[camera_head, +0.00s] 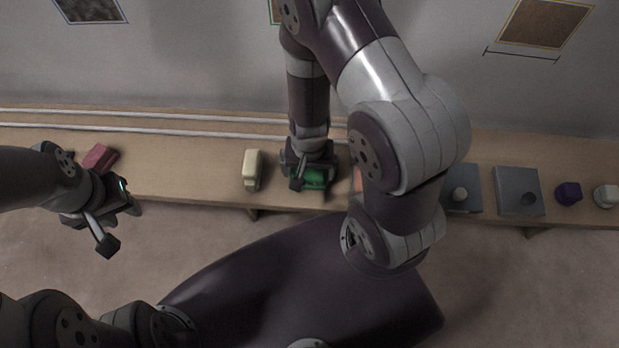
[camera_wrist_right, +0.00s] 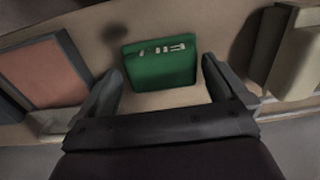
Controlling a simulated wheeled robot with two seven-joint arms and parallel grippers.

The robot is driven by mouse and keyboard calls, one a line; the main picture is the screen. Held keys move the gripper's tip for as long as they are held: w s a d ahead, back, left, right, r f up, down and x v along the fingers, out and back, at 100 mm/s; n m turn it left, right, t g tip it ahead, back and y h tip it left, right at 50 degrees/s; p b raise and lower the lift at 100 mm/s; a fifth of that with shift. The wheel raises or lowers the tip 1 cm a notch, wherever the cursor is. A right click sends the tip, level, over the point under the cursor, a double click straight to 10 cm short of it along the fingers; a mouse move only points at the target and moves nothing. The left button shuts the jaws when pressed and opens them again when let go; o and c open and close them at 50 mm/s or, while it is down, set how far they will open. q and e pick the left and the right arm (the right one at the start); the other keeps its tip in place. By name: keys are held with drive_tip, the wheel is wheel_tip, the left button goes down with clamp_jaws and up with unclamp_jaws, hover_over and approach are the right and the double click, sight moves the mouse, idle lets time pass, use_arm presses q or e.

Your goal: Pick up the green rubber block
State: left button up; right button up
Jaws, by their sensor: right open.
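The green rubber block (camera_head: 314,178) lies on the wooden shelf, partly hidden under my right gripper (camera_head: 312,182) in the head view. In the right wrist view the green block (camera_wrist_right: 160,66) shows whole, with pale marks on its upper face. My right gripper (camera_wrist_right: 160,92) is open and empty, its two fingers apart on either side of the block's near edge. I cannot tell whether they touch it. My left gripper (camera_head: 120,222) hangs at the left, in front of the shelf's edge and away from the block; whether it is open is unclear.
A cream block (camera_head: 252,170) stands close left of the green block. A pink-faced piece (camera_wrist_right: 50,70) lies on its other side. A red block (camera_head: 99,158) is at the far left. Grey blocks (camera_head: 518,190), a purple piece (camera_head: 568,193) and a white piece (camera_head: 606,196) sit at the right.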

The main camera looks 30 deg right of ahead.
drive_tip(key=c, duration=0.9)
drive_tip(key=shift+r, duration=0.1)
